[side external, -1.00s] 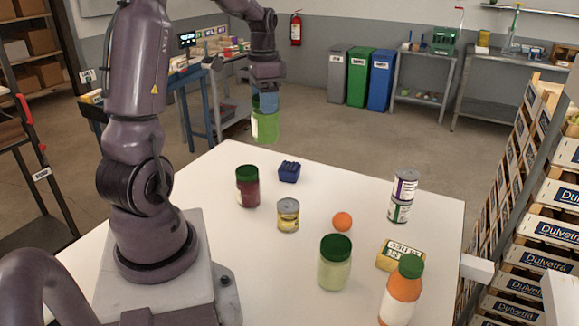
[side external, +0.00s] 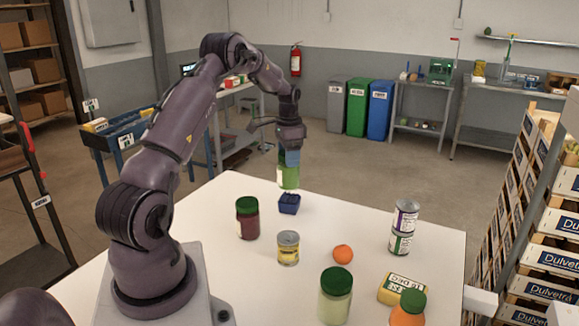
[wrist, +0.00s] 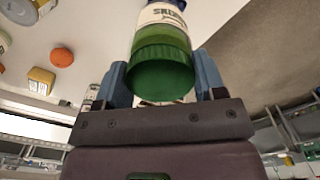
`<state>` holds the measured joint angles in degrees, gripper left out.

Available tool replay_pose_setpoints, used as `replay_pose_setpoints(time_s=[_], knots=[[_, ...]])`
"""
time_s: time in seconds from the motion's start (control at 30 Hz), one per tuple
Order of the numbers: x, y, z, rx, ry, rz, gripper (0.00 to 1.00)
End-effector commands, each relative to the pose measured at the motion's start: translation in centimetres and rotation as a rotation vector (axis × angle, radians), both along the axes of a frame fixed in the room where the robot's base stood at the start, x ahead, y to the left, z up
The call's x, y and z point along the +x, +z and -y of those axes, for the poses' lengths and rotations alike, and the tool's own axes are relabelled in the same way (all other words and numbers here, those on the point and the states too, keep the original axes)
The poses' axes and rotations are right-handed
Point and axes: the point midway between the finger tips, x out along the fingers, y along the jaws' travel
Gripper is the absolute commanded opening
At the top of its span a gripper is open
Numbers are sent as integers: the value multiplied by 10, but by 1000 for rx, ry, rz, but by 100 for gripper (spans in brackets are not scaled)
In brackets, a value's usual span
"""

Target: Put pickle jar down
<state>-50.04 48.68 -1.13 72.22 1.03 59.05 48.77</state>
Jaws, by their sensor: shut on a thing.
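The pickle jar (side external: 288,178), green with a green lid, is in my gripper (side external: 289,158) above the far edge of the white table. In the side view its lower end slightly overlaps the blue basket (side external: 289,204); I cannot tell the gap between them. In the wrist view the pickle jar (wrist: 163,65) shows its green lid nearest the camera and a white label with dark lettering. My gripper's blue fingers (wrist: 162,82) are shut on both sides of the lid end. The jar's base is hidden in the wrist view.
The far left tabletop is clear.

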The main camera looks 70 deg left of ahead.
Motion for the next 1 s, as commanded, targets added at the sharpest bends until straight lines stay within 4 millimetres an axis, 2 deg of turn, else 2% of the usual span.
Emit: replay_pose_setpoints(time_s=[0.17,0.3,0.4,0.73,0.77,0.87,1.0], knots=[[5,-9,-6,1,0,1,11],[5,-29,-5,-1,0,-1,11],[5,-37,-5,1,0,1,11],[5,-40,-5,2,0,1,11],[4,-41,-5,0,0,0,66],[4,-41,-5,0,0,0,89],[4,-41,-5,0,0,0,89]])
